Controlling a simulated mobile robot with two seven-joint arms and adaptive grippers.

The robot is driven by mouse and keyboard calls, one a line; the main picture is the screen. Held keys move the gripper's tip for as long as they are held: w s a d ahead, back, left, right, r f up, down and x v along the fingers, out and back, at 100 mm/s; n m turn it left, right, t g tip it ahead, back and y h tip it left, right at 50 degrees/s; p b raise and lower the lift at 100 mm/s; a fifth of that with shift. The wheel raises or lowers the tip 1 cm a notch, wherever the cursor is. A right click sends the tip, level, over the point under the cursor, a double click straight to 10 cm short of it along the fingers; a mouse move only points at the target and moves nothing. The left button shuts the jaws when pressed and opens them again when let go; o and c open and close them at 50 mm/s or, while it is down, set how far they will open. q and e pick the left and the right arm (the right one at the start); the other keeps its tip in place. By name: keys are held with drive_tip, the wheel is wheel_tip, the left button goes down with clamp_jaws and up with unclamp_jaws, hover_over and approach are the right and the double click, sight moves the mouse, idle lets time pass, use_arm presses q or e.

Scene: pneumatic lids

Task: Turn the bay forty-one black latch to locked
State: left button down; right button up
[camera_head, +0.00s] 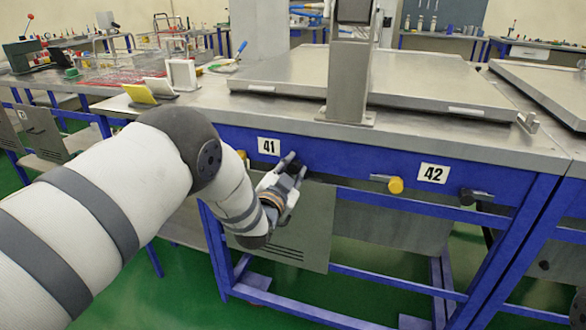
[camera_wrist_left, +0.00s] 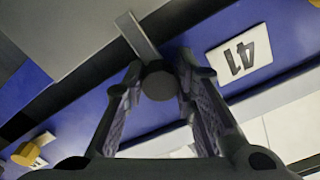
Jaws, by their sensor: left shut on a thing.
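The bay forty-one black latch has a round dark knob (camera_wrist_left: 159,82) and a grey metal bar (camera_wrist_left: 137,36) that points up and left in the left wrist view. My left gripper (camera_wrist_left: 160,72) is shut on the knob, one finger on each side. In the head view my left gripper (camera_head: 291,175) is at the blue front rail, just right of and below the white 41 label (camera_head: 268,146). There the latch is mostly hidden by the fingers. The 41 label (camera_wrist_left: 238,54) appears upside down in the wrist view. My right gripper is not in view.
Right along the rail are a yellow latch (camera_head: 395,185), the 42 label (camera_head: 433,173) and another black latch (camera_head: 468,197). A grey panel (camera_head: 285,235) hangs below the rail behind my gripper. A flat metal lid (camera_head: 425,78) lies on the bench above.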

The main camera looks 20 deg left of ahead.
use_arm(q)
drive_tip(key=shift+s+a+f+m, duration=0.15)
drive_tip(key=shift+f+m, duration=0.15)
drive_tip(key=shift+m, duration=0.2)
drive_tip(key=c, duration=1.4)
unclamp_jaws()
drive_tip(key=shift+c, duration=0.2)
drive_tip(key=shift+o, duration=0.6)
drive_tip(key=shift+a, duration=0.1)
drive_tip(key=shift+r, duration=0.1)
drive_tip(key=shift+s, duration=0.35)
drive_tip(key=s, duration=1.1)
drive_tip(key=shift+a, duration=0.15)
drive_tip(key=shift+s, duration=0.1)
